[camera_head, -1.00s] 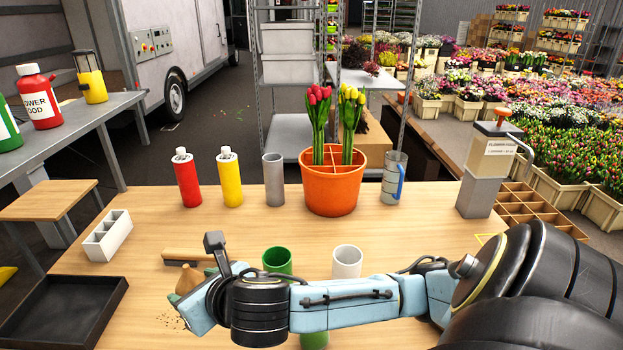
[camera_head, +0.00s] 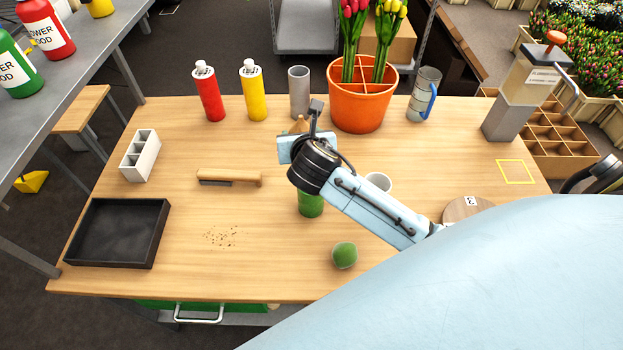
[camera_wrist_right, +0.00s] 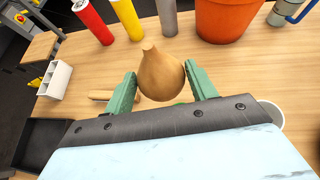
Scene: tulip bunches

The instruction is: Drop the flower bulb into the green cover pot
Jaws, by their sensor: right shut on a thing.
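The brown flower bulb (camera_wrist_right: 160,76) is held between the green fingers of my right gripper (camera_wrist_right: 162,88) in the right wrist view, its pointed tip upward. In the head view the bulb (camera_head: 299,124) shows only partly behind my right gripper. The green cover pot (camera_head: 311,206) stands on the table, with its upper part hidden by my right wrist. The bulb appears above and behind the pot in the picture; whether it is over the opening cannot be told. My left gripper is not in view.
A white pot (camera_head: 378,181) stands just right of the green pot. A round green object (camera_head: 344,255) lies in front. A wooden-handled brush (camera_head: 230,177) and black tray (camera_head: 117,233) lie left. A grey cylinder (camera_head: 299,92) and orange pot with tulips (camera_head: 362,108) stand behind.

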